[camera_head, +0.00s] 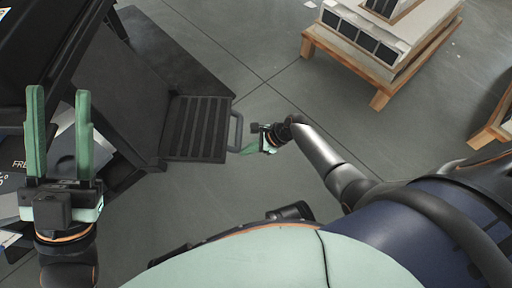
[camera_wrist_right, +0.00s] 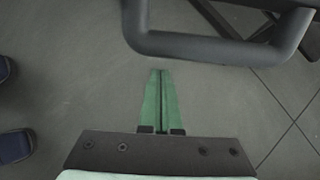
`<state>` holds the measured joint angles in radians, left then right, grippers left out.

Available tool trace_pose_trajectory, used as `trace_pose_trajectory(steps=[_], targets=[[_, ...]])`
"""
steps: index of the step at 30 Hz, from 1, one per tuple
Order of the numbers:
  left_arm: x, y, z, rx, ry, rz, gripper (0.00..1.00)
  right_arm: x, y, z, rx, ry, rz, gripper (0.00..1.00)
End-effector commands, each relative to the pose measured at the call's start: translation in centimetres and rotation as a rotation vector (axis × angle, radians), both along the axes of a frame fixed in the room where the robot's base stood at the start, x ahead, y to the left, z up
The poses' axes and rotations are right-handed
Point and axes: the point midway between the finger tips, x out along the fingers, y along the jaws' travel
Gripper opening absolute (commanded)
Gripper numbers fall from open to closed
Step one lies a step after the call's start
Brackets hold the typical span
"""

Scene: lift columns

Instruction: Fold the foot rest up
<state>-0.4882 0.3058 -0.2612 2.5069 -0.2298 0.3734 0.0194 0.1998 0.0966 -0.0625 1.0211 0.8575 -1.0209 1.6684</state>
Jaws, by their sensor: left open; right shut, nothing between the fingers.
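The foot rest (camera_head: 196,128) is a dark ribbed plate, folded out flat beside a dark piece of furniture. A grey loop handle (camera_head: 236,131) sticks out from its right edge. The handle (camera_wrist_right: 215,47) also crosses the top of the right wrist view. My right gripper (camera_head: 247,150) is shut and empty, low beside the handle. In the right wrist view its green fingers (camera_wrist_right: 161,75) are together just below the handle, with a small gap in the picture; I see no grip on it. My left gripper (camera_head: 58,92) is open and empty, pointing up at the far left.
The dark furniture body (camera_head: 115,85) stands left of the foot rest. Boxes on a wooden pallet (camera_head: 378,98) stand at the top right, and another pallet (camera_head: 490,130) is at the right edge. The grey floor (camera_head: 265,55) between them is clear.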

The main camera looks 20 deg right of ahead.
Motion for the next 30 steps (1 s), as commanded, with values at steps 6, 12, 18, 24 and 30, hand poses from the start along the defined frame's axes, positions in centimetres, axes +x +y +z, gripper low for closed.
trace_pose_trajectory(steps=[6, 12, 18, 24, 30], targets=[[-0.2, 0.1, 0.8, -0.006, -0.006, -0.002, 0.45, 0.2, 0.3, 2.7, -0.002, -0.004, 0.001, 0.0], [-0.2, 0.1, 0.8, -0.006, -0.006, -0.002, 0.45, 0.3, 0.4, 3.4, -0.003, -0.003, 0.0, 0.0], [-0.1, 0.1, 0.8, -0.005, -0.008, -0.002, 0.45, 0.3, 0.4, 3.4, -0.002, -0.003, 0.0, 0.0], [-0.1, 0.1, 0.9, -0.005, -0.007, -0.001, 0.45, 0.3, 0.4, 3.5, -0.004, -0.001, -0.001, 0.0], [-0.1, 0.2, 2.4, -0.004, -0.012, -0.001, 0.45, 0.3, 0.4, 4.4, -0.019, 0.006, -0.003, 0.0]])
